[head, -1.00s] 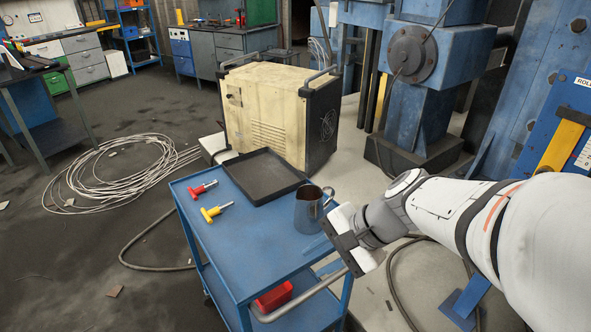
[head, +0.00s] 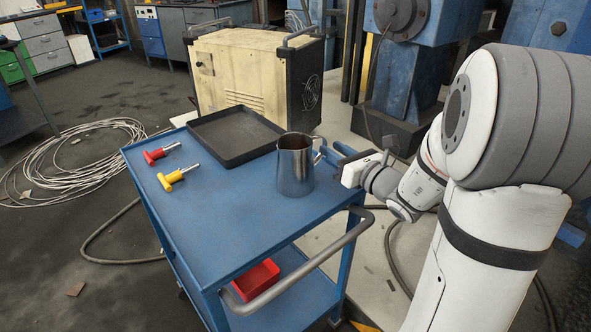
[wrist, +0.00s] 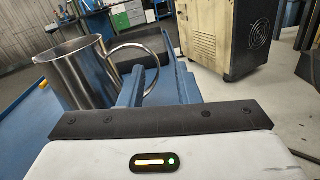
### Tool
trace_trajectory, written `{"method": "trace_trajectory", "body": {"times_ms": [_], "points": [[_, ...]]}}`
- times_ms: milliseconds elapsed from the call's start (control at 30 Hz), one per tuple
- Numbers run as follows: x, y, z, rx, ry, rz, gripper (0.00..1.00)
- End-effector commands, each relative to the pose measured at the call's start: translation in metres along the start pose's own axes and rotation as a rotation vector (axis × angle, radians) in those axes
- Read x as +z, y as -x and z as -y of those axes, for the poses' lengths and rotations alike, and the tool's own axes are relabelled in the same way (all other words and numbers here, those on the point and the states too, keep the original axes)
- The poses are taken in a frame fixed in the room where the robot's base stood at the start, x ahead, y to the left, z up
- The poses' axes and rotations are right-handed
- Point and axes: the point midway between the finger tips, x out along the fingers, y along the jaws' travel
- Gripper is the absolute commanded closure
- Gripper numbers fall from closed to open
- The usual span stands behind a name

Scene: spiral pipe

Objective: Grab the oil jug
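The oil jug (head: 295,165) is a shiny metal pitcher standing upright on the blue cart (head: 215,222), near its right edge. Its looped handle faces right, toward my gripper (head: 331,151). My gripper is level with the jug, at its right side, with its blue fingers pointing at the handle. In the wrist view the jug (wrist: 78,76) is at the left, and its handle reaches the space by the two spread fingers (wrist: 153,66). The fingers are open. I cannot tell whether either finger touches the handle.
A black tray (head: 235,137) lies behind the jug. A red-handled tool (head: 158,153) and a yellow-handled tool (head: 174,179) lie at the cart's left. A push handle (head: 305,268) runs along the front right. A red bin (head: 256,280) sits on the lower shelf.

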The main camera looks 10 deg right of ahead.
Motion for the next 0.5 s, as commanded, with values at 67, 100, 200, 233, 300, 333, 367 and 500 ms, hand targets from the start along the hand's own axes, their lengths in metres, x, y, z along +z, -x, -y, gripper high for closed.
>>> {"method": "trace_trajectory", "body": {"times_ms": [67,100,200,233,300,333,367,500], "points": [[-0.001,-0.01,-0.002,0.004,0.001,0.0,0.7],[-0.001,-0.014,-0.001,0.003,0.001,0.0,0.7],[-0.004,-0.029,-0.002,0.005,0.001,0.0,0.7],[-0.004,-0.034,-0.002,0.005,0.001,0.0,0.7],[-0.003,-0.044,-0.002,0.004,0.002,-0.001,0.7],[-0.003,-0.048,-0.002,0.004,0.002,0.0,0.7],[-0.003,-0.051,-0.002,0.004,0.002,0.0,0.7],[-0.002,-0.058,-0.002,0.001,0.001,-0.001,0.7]]}}
